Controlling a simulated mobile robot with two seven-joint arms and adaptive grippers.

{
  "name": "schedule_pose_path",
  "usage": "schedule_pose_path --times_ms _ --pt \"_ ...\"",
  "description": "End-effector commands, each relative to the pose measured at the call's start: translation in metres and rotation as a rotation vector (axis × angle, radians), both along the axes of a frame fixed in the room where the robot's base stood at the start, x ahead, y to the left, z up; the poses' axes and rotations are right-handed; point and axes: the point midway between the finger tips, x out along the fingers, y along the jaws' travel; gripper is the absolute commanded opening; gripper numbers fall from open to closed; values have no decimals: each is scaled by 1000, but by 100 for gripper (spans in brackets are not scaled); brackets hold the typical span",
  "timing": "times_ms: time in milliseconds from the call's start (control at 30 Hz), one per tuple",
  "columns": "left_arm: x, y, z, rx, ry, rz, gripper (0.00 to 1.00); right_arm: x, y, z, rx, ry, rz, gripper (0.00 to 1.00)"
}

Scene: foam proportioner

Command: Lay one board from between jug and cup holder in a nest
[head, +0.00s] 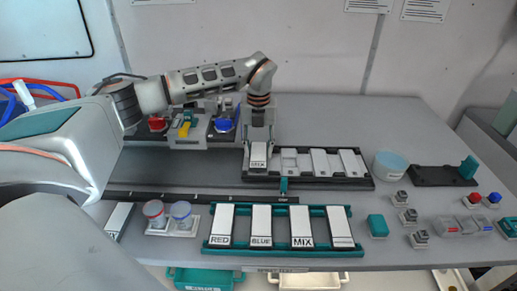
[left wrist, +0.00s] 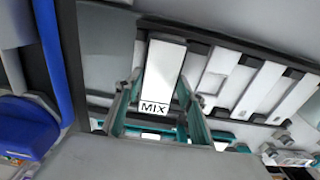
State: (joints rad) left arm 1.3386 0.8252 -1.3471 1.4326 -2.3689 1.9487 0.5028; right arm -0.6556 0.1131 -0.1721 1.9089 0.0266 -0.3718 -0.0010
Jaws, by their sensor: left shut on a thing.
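My left gripper (head: 258,141) reaches down over the left end of the black tray (head: 310,181) and is shut on a white board (head: 258,157). In the left wrist view the held board (left wrist: 165,68) reads MIX and lies between the teal fingers (left wrist: 157,108). It is over the leftmost place of the tray; whether it touches the bottom is hidden. The teal rack (head: 282,253) in front holds boards RED (head: 221,225), BLUE (head: 261,225), MIX (head: 301,225) and one more.
A holder (head: 172,230) with a red and a blue cup stands left of the rack. A light-blue round vessel (head: 390,165) stands right of the tray. A teal block (head: 377,225) and several small switches stand at the right. The table behind the tray is clear.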

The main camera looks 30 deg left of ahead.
Motion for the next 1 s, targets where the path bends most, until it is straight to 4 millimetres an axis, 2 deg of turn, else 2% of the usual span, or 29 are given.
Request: schedule_pose_path --times_ms 933,967,1000 --pt "1 0 -11 0 0 0 17 2 -2 1 -4 -4 3 40" --pt "1 0 -11 0 0 0 46 2 -2 1 -4 -4 3 40" --pt "1 0 -11 0 0 0 56 2 -1 1 -3 -4 2 40"
